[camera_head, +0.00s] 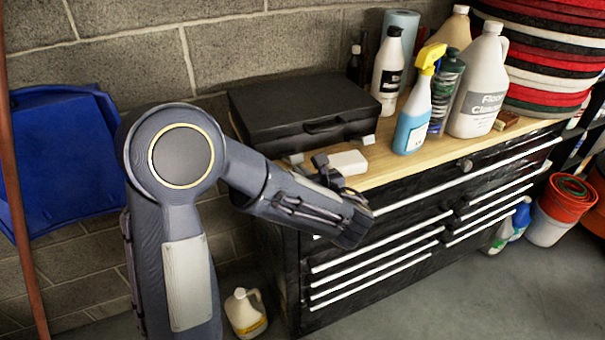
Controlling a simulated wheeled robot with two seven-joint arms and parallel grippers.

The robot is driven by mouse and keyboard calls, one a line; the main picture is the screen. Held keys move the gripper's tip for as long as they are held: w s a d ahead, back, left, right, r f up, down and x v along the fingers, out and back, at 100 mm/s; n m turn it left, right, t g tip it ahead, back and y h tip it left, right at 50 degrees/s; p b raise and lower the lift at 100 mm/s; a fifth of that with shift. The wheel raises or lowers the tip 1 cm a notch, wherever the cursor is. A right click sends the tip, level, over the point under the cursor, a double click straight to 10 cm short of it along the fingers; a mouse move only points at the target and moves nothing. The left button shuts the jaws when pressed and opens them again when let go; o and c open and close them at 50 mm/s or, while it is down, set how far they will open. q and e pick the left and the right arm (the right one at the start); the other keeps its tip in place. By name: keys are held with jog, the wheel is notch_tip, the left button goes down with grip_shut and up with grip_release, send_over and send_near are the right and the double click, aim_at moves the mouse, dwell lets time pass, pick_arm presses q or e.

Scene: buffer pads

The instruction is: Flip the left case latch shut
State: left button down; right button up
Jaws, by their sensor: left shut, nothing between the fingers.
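A black case (300,105) lies with its lid down on the wooden top of a tool chest. A small pale latch, the left one (296,159), shows at the left of its front edge, partly close behind my arm. The right latch (369,140) shows at the right of the front edge. My left gripper (320,161) is shut and empty, with its dark fingers just right of the left latch and in front of the case. I cannot tell whether it touches the latch, or how far either latch is turned. My right gripper is out of view.
A white block (348,163) lies on the wooden top (395,168) right beside my left gripper. A spray bottle (412,120), a white bottle (387,75) and large jugs (480,85) stand right of the case. A stack of round pads (550,60) stands further right.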

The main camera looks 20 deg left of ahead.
aim_at(297, 159)
pick_arm(q)
jog(key=shift+r+p, duration=0.35)
jog(key=shift+p, duration=0.3)
jog(key=shift+w+a+r+g+h+p, duration=0.1)
jog(key=shift+r+g+h+p, duration=0.35)
jog(key=shift+p, duration=0.8)
jog(key=r+g+h+p, duration=0.1)
jog(key=p, duration=0.2)
jog(key=r+g+h+p, duration=0.1)
jog(key=p, duration=0.2)
jog(key=w+a+r+g+h+p, duration=0.1)
jog(key=p, duration=0.2)
jog(key=shift+r, duration=0.1)
jog(key=shift+w+a+r+h+p, duration=0.15)
jog(key=shift+a+h+p, duration=0.1)
jog(key=shift+p, duration=0.2)
jog(key=shift+w+a+r, duration=0.25)
jog(key=shift+w, duration=0.05)
jog(key=shift+w+a, duration=0.1)
jog(key=shift+a, duration=0.05)
